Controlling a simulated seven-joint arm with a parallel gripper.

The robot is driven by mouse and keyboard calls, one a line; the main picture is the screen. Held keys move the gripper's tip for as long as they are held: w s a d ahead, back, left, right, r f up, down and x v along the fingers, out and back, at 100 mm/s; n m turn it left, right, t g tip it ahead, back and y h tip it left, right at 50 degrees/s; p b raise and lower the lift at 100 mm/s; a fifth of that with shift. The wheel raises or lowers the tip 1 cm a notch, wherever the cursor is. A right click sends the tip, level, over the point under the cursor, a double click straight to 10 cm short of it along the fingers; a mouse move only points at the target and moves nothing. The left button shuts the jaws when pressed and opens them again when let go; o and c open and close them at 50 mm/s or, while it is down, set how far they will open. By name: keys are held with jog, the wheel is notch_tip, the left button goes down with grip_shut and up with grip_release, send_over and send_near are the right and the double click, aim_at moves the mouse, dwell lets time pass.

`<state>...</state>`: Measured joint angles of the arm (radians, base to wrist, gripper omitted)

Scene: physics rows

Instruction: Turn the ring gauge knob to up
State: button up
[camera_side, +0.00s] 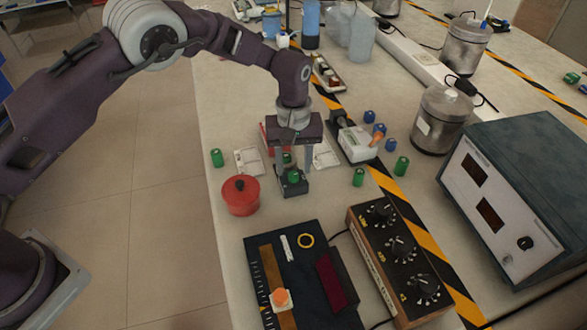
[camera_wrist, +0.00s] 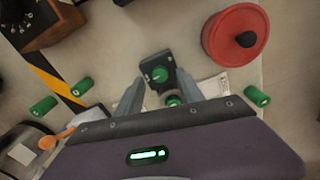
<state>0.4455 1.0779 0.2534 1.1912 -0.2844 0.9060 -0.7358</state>
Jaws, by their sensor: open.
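No part is clearly marked as the ring gauge knob. My gripper (camera_side: 292,172) is open, pointing down over a small black block (camera_side: 296,190) with a green round knob on top. In the wrist view the block shows ahead of my fingertips (camera_wrist: 159,76), and its green knob (camera_wrist: 160,74) has a pale mark on its face. Contact between fingers and knob cannot be told. Another green cylinder (camera_wrist: 173,100) lies closer to the palm.
A red pot (camera_side: 240,196) with a black knob stands left of the block. A box with several black dials (camera_side: 400,250) and a metering unit (camera_side: 490,205) stand right. Loose green cylinders (camera_side: 358,178) and blue ones lie around. Metal canisters (camera_side: 438,120) stand behind.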

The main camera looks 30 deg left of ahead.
notch_tip(320, 180, down, 2)
jog(key=shift+f, duration=0.1)
grip_shut()
